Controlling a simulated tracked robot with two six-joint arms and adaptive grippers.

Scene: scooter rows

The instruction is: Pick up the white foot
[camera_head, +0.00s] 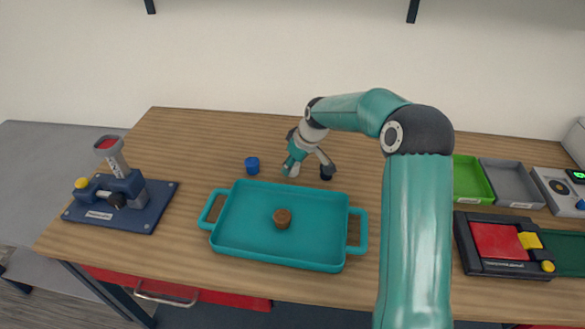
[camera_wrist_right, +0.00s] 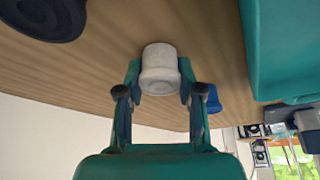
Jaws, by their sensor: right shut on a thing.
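The white foot (camera_wrist_right: 160,70) is a small, pale, stepped cylinder. In the right wrist view it sits between the two fingers of my right gripper (camera_wrist_right: 159,82), which is shut on it. In the head view my right gripper (camera_head: 293,168) reaches down behind the teal tray, and only a bit of the white foot shows there, mostly hidden by the fingers. I cannot tell whether the foot touches the table or hangs just above it. My left gripper is not in view.
A blue foot (camera_head: 252,165) stands left of the gripper and a black foot (camera_head: 327,173) right of it. A brown foot (camera_head: 282,217) is in the teal tray (camera_head: 226,241). A blue fixture (camera_head: 122,205) is at left; green (camera_head: 470,178) and grey (camera_head: 511,184) bins are at right.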

